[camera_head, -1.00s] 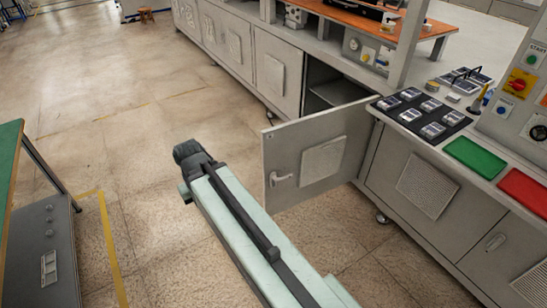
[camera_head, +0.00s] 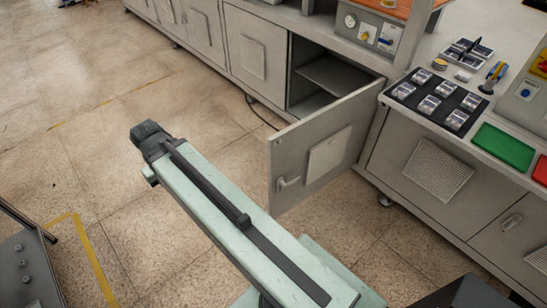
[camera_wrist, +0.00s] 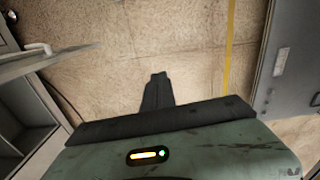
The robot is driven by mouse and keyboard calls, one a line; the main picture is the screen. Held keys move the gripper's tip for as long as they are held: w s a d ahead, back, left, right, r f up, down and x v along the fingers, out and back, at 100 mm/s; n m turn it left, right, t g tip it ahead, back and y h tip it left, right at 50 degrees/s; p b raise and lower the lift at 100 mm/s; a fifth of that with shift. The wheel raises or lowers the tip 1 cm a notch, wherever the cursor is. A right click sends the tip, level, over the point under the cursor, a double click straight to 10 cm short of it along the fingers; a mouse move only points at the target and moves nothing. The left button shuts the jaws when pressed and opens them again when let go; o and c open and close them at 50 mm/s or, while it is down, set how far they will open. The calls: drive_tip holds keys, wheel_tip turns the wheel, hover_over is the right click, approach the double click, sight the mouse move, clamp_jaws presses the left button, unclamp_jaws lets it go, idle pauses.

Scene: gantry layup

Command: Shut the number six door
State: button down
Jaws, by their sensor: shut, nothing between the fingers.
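A grey cabinet door (camera_head: 303,163) stands swung open in the head view, hinged at its right side, with a lever handle (camera_head: 288,183) low near its free edge. No number can be read on it. Behind it the dark cabinet opening (camera_head: 312,90) shows a shelf. In the wrist view the open door (camera_wrist: 50,66) is at the upper left, with its pale handle (camera_wrist: 36,47). My gripper (camera_wrist: 158,77) is shut and empty over the floor, to the right of the door and apart from it. In the head view my arm reaches out left of the door.
A counter carries a black tray (camera_head: 408,101) of small packs, a green pad (camera_head: 503,144) and control boxes. More shut cabinet doors (camera_head: 251,53) line the row. A dark grey cabinet (camera_head: 25,272) stands at lower left. Tiled floor (camera_head: 95,130) is open left of my arm.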

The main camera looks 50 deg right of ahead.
drive_tip(key=shift+a, duration=0.1)
drive_tip(key=s+d+f+n+t+y+b, duration=0.1)
drive_tip(key=s+d+f+n+y+b, duration=0.15)
drive_tip(key=d, duration=0.85)
drive_tip(key=s+d+f+n+y+b, duration=0.1)
drive_tip(key=s+d+f+n+b, duration=0.2)
drive_tip(key=d, duration=0.7)
drive_tip(key=s+d+f+n+t+b, duration=0.1)
drive_tip(key=s+d+n+t+b, duration=0.2)
drive_tip(key=s+d+n, duration=0.55)
drive_tip(key=s+d+n+t+b, duration=0.1)
drive_tip(key=s+d+t+b, duration=0.15)
drive_tip(key=s+d, duration=0.7)
drive_tip(key=b, duration=0.9)
approach(273, 169)
drive_tip(key=shift+x, duration=2.25)
